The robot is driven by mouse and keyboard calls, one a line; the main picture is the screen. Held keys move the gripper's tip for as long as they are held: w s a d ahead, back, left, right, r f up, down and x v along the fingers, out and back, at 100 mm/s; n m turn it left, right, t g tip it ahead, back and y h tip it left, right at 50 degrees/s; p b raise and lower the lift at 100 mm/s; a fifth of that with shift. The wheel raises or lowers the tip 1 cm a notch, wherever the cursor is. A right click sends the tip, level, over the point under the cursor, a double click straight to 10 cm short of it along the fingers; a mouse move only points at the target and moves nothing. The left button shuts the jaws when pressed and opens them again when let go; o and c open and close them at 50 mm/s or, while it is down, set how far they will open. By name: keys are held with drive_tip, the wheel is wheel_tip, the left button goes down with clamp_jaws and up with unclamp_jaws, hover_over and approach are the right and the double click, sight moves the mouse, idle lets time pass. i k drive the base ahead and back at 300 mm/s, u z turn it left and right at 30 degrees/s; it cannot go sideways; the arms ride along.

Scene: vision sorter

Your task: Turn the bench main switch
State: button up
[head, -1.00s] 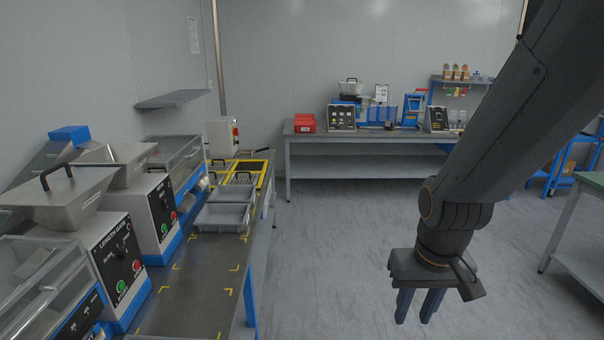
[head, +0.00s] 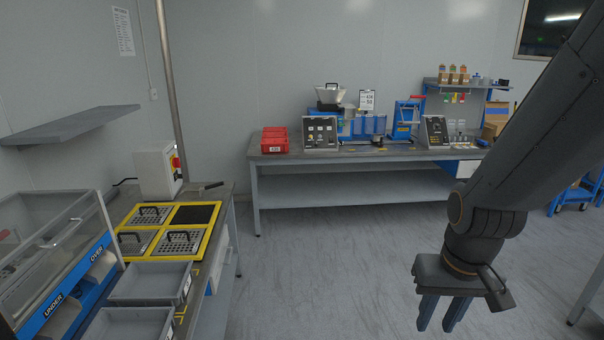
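The bench main switch is a red rotary handle on a yellow plate (head: 175,162), on the side of a light grey box (head: 155,170). The box stands at the back of the left bench, against the wall, with a cable behind it. The switch faces right and is seen at a steep angle, so its position cannot be read. My gripper (head: 442,312) hangs low at the right, pointing down over the floor, far from the switch. Its two blue fingers are apart with nothing visible between them.
The left bench holds a yellow frame (head: 209,240) with lidded compartments, grey trays (head: 150,285) and a clear-covered machine (head: 50,250). A shelf (head: 75,125) juts from the wall above. The back bench (head: 340,158) carries red bins and panels. The floor between is clear.

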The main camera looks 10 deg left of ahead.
sight(176, 164)
drive_tip(key=u, duration=0.2)
drive_tip(key=i, duration=1.8)
drive_tip(key=u, duration=0.6)
drive_tip(key=i, duration=1.4)
drive_tip(key=u, duration=0.35)
